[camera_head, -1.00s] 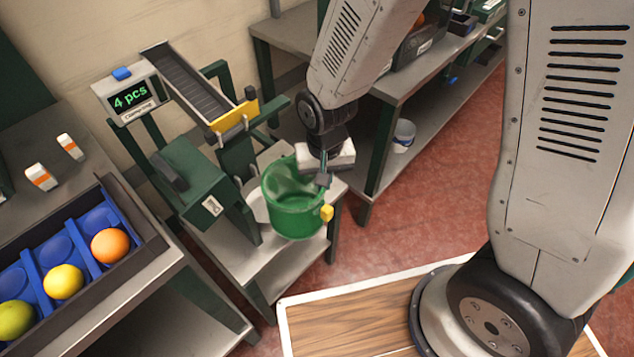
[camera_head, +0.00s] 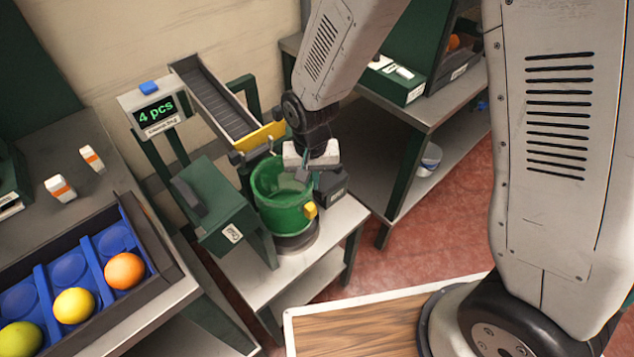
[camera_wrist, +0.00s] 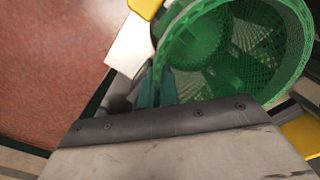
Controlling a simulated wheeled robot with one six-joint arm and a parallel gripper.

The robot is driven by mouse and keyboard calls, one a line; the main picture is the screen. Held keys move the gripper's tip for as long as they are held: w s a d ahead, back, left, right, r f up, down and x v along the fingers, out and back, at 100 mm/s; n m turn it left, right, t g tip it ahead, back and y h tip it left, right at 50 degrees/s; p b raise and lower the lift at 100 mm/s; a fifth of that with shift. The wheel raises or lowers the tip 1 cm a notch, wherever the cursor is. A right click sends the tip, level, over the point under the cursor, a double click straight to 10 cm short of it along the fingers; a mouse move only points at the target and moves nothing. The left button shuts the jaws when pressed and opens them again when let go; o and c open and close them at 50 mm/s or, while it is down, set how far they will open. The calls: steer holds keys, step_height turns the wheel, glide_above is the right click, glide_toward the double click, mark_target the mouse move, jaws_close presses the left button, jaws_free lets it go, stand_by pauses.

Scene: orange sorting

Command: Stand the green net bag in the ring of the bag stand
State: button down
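A round grey base (camera_head: 298,244) shows under the bag, on the small metal table. The bag hides most of this base, and I cannot make out the stand's ring or whether the bag touches it.
A chute with a yellow lip (camera_head: 258,137) ends just above and behind the bag. A counter display (camera_head: 156,112) reads "4 pcs". A green machine (camera_head: 212,207) stands close on the left. A blue tray (camera_head: 83,262) holds fruit at the left; a shelf (camera_head: 440,105) is behind right.

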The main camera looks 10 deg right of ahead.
steer(key=shift+w+f, duration=0.1)
steer(key=shift+f, duration=2.45)
steer(key=c, duration=1.6)
jaws_free()
steer(key=shift+o, duration=0.2)
steer(key=shift+r, duration=4.55)
